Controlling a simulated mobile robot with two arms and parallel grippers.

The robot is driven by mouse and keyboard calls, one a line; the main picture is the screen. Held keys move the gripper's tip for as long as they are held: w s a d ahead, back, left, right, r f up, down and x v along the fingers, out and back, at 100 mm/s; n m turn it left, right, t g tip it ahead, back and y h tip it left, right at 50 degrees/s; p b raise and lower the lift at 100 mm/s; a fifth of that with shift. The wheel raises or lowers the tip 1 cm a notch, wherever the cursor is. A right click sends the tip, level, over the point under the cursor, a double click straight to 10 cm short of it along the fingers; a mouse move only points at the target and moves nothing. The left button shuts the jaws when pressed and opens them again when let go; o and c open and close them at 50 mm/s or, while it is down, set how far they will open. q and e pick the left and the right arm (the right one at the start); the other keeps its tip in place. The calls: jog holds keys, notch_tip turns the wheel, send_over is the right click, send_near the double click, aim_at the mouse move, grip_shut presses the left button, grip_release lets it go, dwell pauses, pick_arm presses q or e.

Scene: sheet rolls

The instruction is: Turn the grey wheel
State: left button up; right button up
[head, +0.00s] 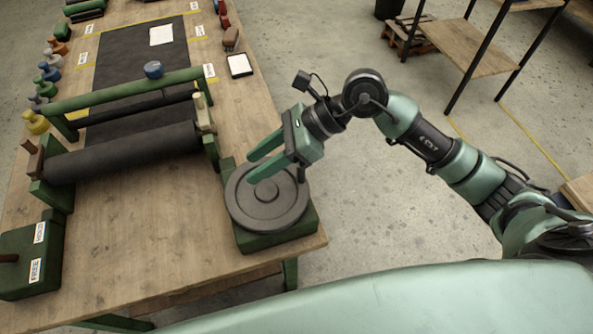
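The grey wheel (270,212) is a flat round disc with a raised hub, lying level on a green base at the near right corner of the wooden table. My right gripper (250,170) reaches in from the right, its two green fingers spread apart. The fingers are over the far left part of the wheel. I cannot tell whether a fingertip touches the wheel. Nothing shows between the fingers. My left gripper is not in view.
A dark sheet roll (125,152) in a green frame lies left of the wheel. A green box (30,262) stands at the table's near left. Several coloured knobbed pieces line the left edge. Bare tabletop lies between box and wheel.

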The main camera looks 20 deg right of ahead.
aim_at(297, 180)
jog(key=w+d+f+n+h, duration=0.1)
jog(key=d+f+h, duration=0.15)
jog(key=d, duration=0.25)
jog(key=w+d+f+h, duration=0.1)
jog(key=d+f+h, duration=0.15)
jog(key=d, duration=0.35)
jog(key=shift+h, duration=0.5)
jog(key=p+x, duration=0.2)
jog(key=x, duration=0.4)
jog(key=shift+w+a, duration=0.15)
jog(key=shift+a+f, duration=0.2)
jog(key=shift+f, duration=0.4)
jog(key=shift+c, duration=0.3)
grip_shut()
jog(key=shift+w+r, duration=0.1)
